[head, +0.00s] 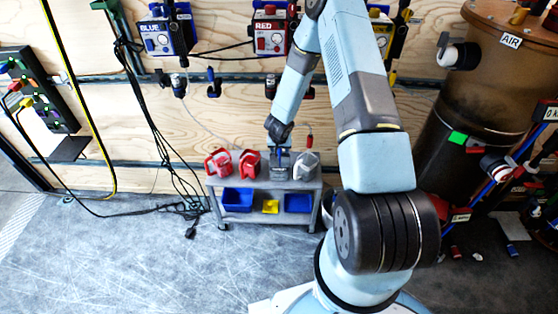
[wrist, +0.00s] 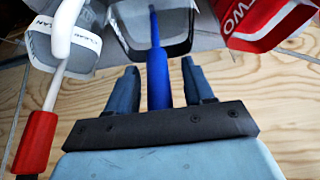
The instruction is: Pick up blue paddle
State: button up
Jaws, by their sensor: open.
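The blue paddle shows as a blue rod-like handle (wrist: 158,82) in the wrist view, rising out of a grey open container (wrist: 128,30). In the head view, a small bit of blue paddle (head: 281,154) shows at that grey container (head: 279,170) on a small cart. My gripper (wrist: 160,78) is open, with one finger on each side of the blue handle. Gaps show between the handle and the fingers, so I see no grip on it. In the head view my gripper (head: 279,133) is just above the container. The paddle's lower end is hidden.
A grey jug (wrist: 60,35) with a white handle is left of my gripper in the wrist view; a red container (wrist: 270,22) is right. The cart (head: 213,190) also holds blue and yellow bins below. A plywood wall stands behind; open floor (head: 130,260) lies in front.

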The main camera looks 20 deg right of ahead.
jog(key=shift+c, duration=0.2)
grip_shut()
dwell(0.3)
